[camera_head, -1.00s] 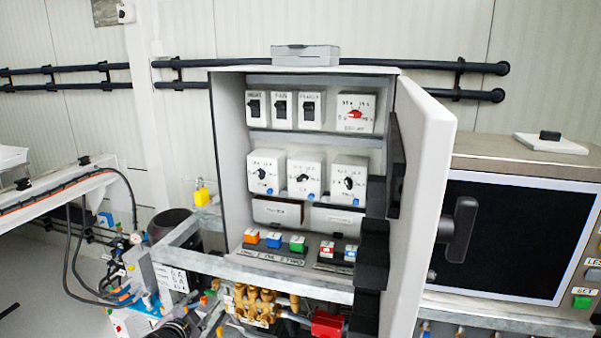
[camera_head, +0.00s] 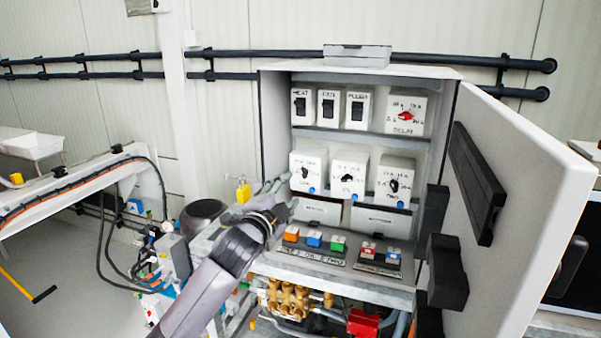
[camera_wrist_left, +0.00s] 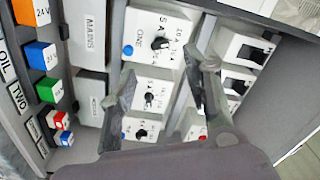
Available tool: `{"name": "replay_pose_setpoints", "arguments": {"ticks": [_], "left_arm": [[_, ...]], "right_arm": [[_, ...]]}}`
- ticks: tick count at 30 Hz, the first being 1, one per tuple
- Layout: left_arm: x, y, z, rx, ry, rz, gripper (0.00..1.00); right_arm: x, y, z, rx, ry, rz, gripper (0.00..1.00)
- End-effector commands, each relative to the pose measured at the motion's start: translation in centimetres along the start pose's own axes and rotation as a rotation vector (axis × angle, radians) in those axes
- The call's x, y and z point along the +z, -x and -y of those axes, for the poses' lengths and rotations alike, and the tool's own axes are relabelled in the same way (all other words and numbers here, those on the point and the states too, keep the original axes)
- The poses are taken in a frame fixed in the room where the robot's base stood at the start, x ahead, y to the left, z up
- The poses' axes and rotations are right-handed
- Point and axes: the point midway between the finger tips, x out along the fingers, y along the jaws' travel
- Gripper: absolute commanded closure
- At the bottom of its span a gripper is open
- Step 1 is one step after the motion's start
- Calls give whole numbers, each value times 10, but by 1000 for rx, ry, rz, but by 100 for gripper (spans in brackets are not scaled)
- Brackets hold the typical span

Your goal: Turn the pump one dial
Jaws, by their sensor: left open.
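The pump one dial (camera_head: 309,170) is the leftmost white box in the middle row of the open cabinet, with a black knob and a blue button. In the left wrist view, the pump one dial (camera_wrist_left: 160,42) carries the label "ONE". My left gripper (camera_head: 283,196) is open and empty in front of the cabinet's left side, just left of and below this dial. I cannot tell any contact. My right gripper is out of view.
Two more dials (camera_head: 347,176) sit to the right in the same row. Switches and a red-knobbed dial (camera_head: 405,113) are above. Coloured blocks (camera_head: 314,239) lie on the ledge below. The open cabinet door (camera_head: 530,190) stands at the right.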

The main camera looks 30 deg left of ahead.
Motion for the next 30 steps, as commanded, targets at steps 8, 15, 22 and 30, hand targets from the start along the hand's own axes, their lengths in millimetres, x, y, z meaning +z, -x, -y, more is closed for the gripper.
{"name": "replay_pose_setpoints", "arguments": {"ticks": [8,15,22,30], "left_arm": [[-1,-54,3,1,3,1,55],[-1,-82,1,0,1,0,55],[0,-91,0,0,0,0,55],[0,-91,-1,0,0,-1,58]], "right_arm": [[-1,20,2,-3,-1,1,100],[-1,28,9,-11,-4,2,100],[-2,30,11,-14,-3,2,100],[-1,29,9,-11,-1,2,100]]}}
